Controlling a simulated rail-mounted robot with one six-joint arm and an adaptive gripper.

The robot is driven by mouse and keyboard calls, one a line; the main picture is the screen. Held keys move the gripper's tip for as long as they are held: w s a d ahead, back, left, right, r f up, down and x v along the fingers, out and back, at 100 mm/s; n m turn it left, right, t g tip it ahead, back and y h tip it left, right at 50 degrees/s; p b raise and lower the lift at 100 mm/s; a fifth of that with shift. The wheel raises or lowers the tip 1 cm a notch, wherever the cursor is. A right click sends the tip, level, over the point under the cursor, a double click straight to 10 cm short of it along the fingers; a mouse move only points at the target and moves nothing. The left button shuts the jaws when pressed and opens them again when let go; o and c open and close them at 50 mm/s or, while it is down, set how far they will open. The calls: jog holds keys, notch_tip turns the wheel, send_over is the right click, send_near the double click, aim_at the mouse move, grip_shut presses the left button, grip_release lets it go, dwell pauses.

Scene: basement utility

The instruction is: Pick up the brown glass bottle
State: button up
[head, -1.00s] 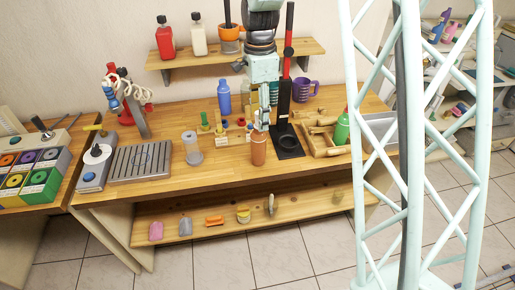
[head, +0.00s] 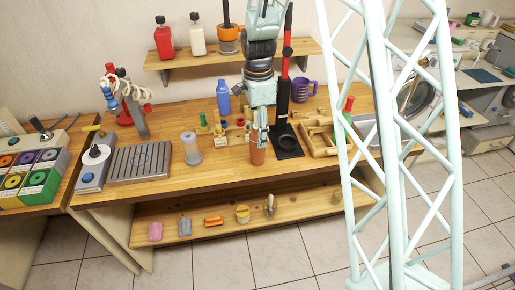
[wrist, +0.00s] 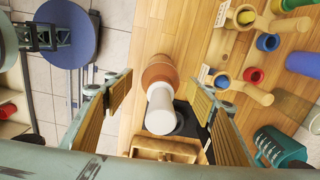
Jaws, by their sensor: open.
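The brown glass bottle (head: 257,154) stands upright near the front edge of the wooden workbench (head: 225,168). In the wrist view the bottle (wrist: 158,70) shows brown with a white cap pointing towards the camera. My gripper (head: 259,140) is just above the bottle in the head view and hides its upper part. In the wrist view my gripper (wrist: 160,97) is open, with one padded finger on each side of the bottle's cap. Gaps show between the fingers and the bottle; I cannot tell how far down they reach.
A black stand with a red-marked post (head: 287,142) is close right of the bottle. A wooden tray (head: 320,146) lies further right. Wooden pegs and cups (head: 222,127), a blue bottle (head: 223,97) and a grey spool (head: 192,148) are to the left.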

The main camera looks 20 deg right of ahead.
jog(key=shift+f, duration=0.35)
jog(key=shift+f, duration=2.55)
jog(key=c, duration=1.2)
jog(key=shift+r, duration=0.15)
jog(key=shift+c, duration=0.2)
jog(key=shift+w+r, duration=0.1)
jog(key=shift+r, duration=1.6)
jog(key=s+d+r+b, duration=0.1)
jog(key=s+d, duration=0.1)
jog(key=s, duration=1.4)
jog(key=shift+d+r, duration=0.15)
